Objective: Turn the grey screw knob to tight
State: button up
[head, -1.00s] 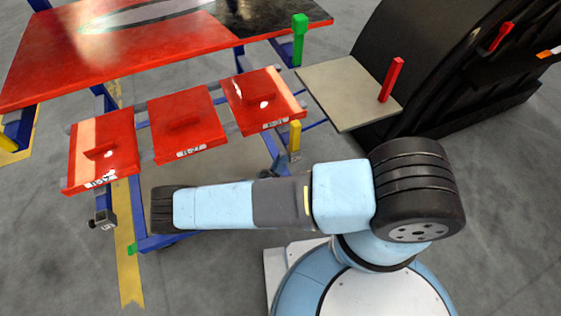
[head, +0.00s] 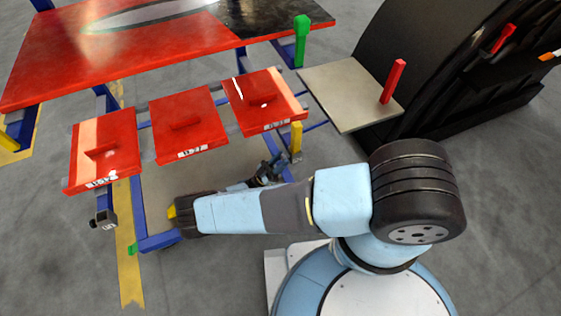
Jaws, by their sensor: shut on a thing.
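My gripper (head: 270,171) shows small and dark in the head view, beside the blue frame of the cart, just below the right red panel. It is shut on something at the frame. The grey screw knob cannot be made out separately there; the jaws and wrist cover that spot. My forearm crosses the picture from the right, and its left end is low, in front of the cart.
Three red panels (head: 188,123) lie on the cart's rails, with a yellow post (head: 296,138) at the right one. A small dark block (head: 104,220) hangs at the left. A beige board (head: 350,92) with a red handle (head: 392,80) stands right. Grey floor is free at lower left.

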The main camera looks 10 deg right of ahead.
jog(key=shift+m+g, duration=0.4)
jog(key=o, duration=1)
